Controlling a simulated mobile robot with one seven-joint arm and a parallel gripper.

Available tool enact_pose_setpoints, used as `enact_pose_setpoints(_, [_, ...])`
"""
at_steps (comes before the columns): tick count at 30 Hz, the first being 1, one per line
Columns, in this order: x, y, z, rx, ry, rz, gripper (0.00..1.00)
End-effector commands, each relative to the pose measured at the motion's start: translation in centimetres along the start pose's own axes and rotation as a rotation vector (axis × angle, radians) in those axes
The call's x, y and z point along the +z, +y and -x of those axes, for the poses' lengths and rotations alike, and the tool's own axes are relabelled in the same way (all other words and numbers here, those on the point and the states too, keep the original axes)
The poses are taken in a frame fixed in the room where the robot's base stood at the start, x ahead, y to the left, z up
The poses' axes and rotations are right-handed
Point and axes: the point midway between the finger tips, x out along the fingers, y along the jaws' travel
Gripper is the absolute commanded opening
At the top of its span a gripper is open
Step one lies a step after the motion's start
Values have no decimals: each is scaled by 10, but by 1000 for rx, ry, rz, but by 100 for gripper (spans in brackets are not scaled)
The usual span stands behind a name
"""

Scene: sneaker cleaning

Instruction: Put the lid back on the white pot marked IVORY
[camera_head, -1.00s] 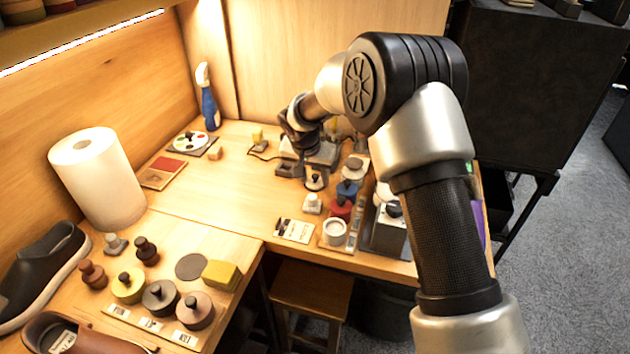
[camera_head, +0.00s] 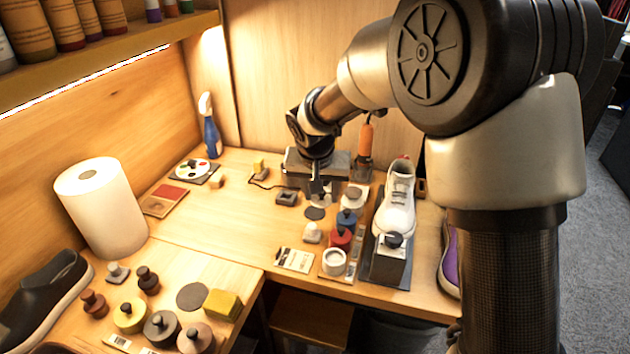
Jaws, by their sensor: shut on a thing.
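The white pot (camera_head: 334,262) stands at the front of a row of small pots on the right part of the bench. It is open, with its round rim showing; its marking is too small to read. My gripper (camera_head: 318,190) points down behind and a little left of that pot, above a bare dark round pad (camera_head: 314,213). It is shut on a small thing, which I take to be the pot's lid. The jaws mostly hide it, and it looks clear of the pad.
Red (camera_head: 340,238) and blue (camera_head: 347,218) pots with dark knobs stand behind the white pot. A white sneaker (camera_head: 397,205) on a dark stand is to their right. A small pale block (camera_head: 312,233) and a label card (camera_head: 295,259) lie left.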

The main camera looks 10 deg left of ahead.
Motion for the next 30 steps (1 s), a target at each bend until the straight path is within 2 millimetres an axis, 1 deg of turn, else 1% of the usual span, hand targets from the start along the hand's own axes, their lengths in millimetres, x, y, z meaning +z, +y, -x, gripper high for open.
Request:
enact_pose_setpoints(1, [16, 9, 12, -8, 2, 20, 20])
enact_pose_setpoints(3, [38, 19, 21, -19, 1, 50, 20])
enact_pose_setpoints(6, [65, 32, 31, -33, 2, 83, 20])
enact_pose_setpoints(9, [85, 42, 37, -43, 2, 104, 20])
enact_pose_setpoints(10, [89, 43, 38, -45, 3, 108, 20])
enact_pose_setpoints(13, [98, 47, 39, -49, 2, 117, 20])
enact_pose_setpoints(20, [103, 47, 31, -50, 1, 120, 20])
enact_pose_setpoints(30, [115, 47, 1, -50, 0, 120, 20])
